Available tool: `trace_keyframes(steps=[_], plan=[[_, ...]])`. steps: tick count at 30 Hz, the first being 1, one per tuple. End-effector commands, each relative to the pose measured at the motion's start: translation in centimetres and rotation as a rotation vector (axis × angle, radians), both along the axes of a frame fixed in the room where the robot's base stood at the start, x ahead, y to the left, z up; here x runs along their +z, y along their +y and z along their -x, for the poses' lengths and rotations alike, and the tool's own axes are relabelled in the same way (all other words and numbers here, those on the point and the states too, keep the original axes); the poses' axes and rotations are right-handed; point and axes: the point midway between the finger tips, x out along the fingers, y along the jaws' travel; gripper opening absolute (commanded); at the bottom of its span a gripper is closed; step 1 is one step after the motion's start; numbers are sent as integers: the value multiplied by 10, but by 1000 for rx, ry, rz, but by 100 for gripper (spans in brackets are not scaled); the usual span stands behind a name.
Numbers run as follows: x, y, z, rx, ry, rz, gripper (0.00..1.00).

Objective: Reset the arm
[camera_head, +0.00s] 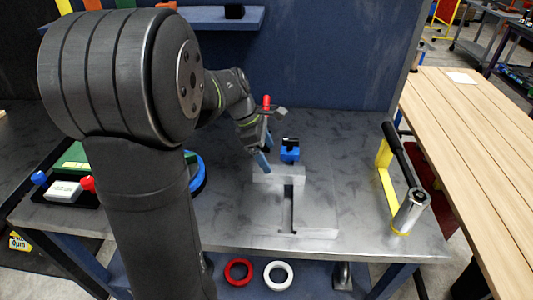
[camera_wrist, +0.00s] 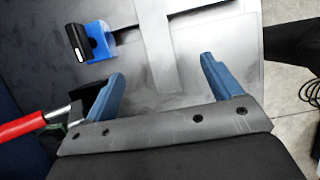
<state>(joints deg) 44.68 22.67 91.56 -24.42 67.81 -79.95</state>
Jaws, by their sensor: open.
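My gripper (camera_head: 262,160) is over the grey metal table (camera_head: 345,150), with its two blue fingers pointing down. In the wrist view my gripper (camera_wrist: 163,75) has its fingers wide apart, with nothing held between them. A pale grey metal fixture with a long slot (camera_head: 315,215) lies below and in front of the fingers; part of it shows in the wrist view (camera_wrist: 225,30). A small blue block with a black top (camera_head: 290,153) stands just right of the gripper. A red handle (camera_head: 266,103) shows behind the wrist, and at the left in the wrist view (camera_wrist: 22,127).
A yellow stand (camera_head: 388,175) with a black-handled metal cylinder (camera_head: 408,213) is at the right edge. A black tray with a green block (camera_head: 75,158) and a blue round part (camera_head: 198,172) lie left. Red (camera_head: 238,271) and white rings (camera_head: 278,274) lie below the tabletop.

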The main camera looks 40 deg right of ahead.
Motion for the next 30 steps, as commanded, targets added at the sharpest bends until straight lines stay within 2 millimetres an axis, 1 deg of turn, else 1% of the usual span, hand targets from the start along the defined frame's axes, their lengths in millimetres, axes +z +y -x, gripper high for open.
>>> trace_keyframes(steps=[5,8,11,18,21,24,30], plan=[[-1,0,0,0,1,-1,83],[-7,-1,1,-1,3,-1,83],[-19,-2,3,-2,3,-2,83],[-54,-6,7,-1,3,-3,83],[-65,-7,8,-1,2,-2,83],[-71,-8,8,0,1,0,83],[-71,-10,6,0,0,0,83]])
